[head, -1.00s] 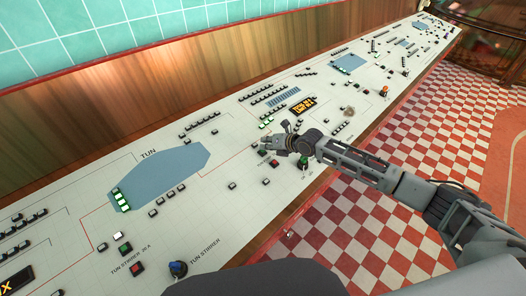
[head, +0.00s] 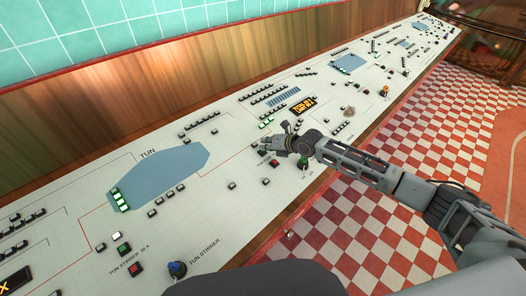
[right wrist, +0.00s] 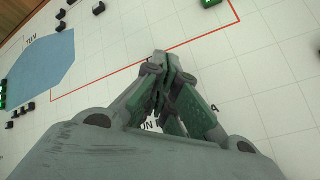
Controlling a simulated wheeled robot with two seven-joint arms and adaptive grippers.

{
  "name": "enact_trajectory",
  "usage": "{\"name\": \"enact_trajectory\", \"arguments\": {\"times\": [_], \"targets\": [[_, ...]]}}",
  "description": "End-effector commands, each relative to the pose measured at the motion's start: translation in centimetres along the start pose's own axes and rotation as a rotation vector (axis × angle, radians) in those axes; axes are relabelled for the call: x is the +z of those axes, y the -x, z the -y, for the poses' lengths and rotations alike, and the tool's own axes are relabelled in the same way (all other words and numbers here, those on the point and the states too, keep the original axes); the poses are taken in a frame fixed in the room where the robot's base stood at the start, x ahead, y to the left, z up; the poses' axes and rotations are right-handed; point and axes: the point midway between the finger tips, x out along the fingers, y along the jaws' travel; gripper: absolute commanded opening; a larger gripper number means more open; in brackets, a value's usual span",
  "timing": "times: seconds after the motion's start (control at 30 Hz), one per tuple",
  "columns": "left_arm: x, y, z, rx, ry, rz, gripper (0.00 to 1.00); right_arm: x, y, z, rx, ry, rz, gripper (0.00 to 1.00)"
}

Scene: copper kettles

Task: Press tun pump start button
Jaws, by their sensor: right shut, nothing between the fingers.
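My right gripper (head: 264,144) is shut and empty, over the middle of the white control panel (head: 235,205). A red button (head: 275,163) shows just below the fingers in the head view. The gripper hides part of the panel beside this button, so I cannot tell whether the fingertips touch a button. In the right wrist view the closed fingers (right wrist: 165,60) cover part of a printed label (right wrist: 150,127), of which only a few letters show. The start button itself cannot be made out there. My left gripper is not in view.
The blue TUN shape (head: 160,178) lies left of the gripper. An orange display (head: 302,106) lies beyond. The checkered floor (head: 370,225) is open in front.

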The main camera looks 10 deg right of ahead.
Motion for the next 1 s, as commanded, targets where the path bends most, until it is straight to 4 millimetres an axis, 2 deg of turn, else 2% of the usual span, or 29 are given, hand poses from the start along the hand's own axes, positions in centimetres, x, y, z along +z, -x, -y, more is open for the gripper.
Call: {"name": "enact_trajectory", "arguments": {"times": [0.47, 1.0], "targets": [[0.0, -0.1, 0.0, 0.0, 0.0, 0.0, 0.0, 0.0, -0.1, 0.1, 0.0, 0.0, 0.0, 0.0], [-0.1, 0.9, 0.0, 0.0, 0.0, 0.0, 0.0, 0.8, 1.1, -0.8, 0.0, 0.001, -0.001, 0.0]]}}
